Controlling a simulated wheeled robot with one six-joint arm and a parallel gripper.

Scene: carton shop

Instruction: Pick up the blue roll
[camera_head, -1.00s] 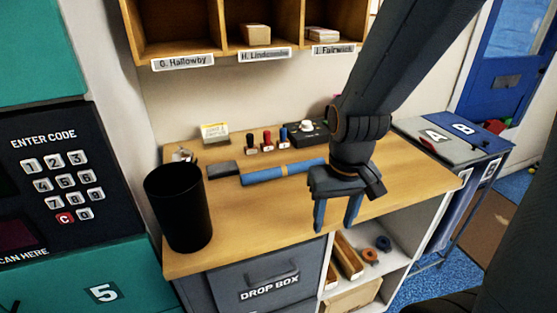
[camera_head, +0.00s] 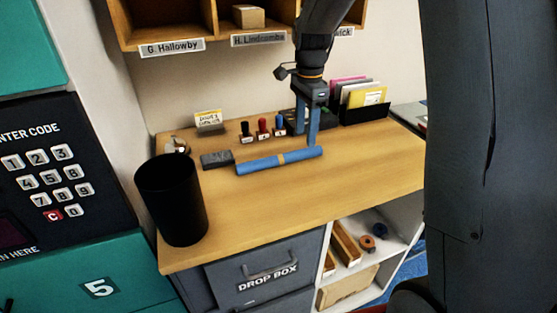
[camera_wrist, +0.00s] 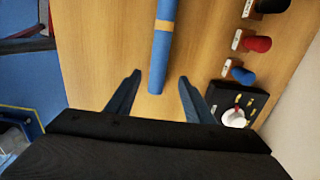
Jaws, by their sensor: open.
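The blue roll (camera_head: 262,163), with a tan band near its middle, lies on the wooden desk. In the wrist view the blue roll (camera_wrist: 160,62) runs up from between the fingertips, one end near the jaws. My gripper (camera_head: 308,132) points down over the desk at the roll's right end; it also shows in the wrist view (camera_wrist: 158,82). It is open and empty, a finger on each side of the line of the roll. I cannot tell its exact height above the roll.
Several stamps (camera_head: 263,127) stand behind the roll, beside a dark device with a white knob (camera_wrist: 235,117). A grey block (camera_head: 216,159) and black bin (camera_head: 172,200) are at the left. A file holder (camera_head: 365,110) stands right. The desk's front (camera_head: 300,200) is clear.

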